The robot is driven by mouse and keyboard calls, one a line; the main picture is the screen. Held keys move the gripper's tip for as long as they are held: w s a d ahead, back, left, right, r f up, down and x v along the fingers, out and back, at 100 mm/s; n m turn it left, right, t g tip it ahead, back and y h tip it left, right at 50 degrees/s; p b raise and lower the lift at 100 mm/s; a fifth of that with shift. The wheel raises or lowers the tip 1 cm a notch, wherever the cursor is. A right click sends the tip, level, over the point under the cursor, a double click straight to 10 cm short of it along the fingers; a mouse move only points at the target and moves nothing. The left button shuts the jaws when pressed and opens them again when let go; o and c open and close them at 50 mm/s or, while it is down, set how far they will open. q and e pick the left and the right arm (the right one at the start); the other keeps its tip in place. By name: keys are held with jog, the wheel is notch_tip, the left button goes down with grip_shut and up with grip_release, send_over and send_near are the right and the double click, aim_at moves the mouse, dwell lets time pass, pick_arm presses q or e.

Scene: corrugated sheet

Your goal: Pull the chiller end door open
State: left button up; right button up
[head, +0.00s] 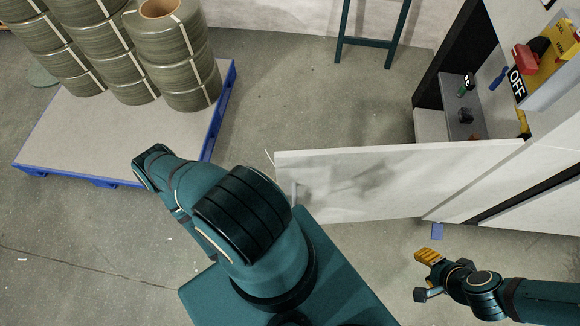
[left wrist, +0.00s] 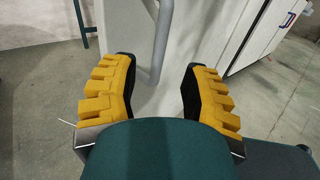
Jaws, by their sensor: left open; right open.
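The chiller end door (head: 400,180) is a white panel that stands swung out from the cabinet into the room in the head view. Its grey bar handle (head: 294,192) is near the free left edge, partly hidden by my left arm. In the left wrist view the handle (left wrist: 162,40) appears between and beyond the yellow fingertips of my left gripper (left wrist: 158,68), which is open; I cannot tell whether they touch it. My left gripper is hidden in the head view. My right gripper (head: 422,276) is open and empty, low at the right, apart from the door.
The white cabinet (head: 550,200) stands at right, with a grey interior shelf (head: 480,110) holding small items and a red-and-yellow switch (head: 535,55) above. A blue-edged pallet (head: 90,140) with wrapped coils (head: 175,55) is at left. Bare floor (head: 280,90) lies between.

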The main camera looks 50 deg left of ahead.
pick_arm(q)
jog(key=s, duration=0.5)
jog(key=shift+s+d, duration=0.2)
jog(key=shift+d, duration=0.15)
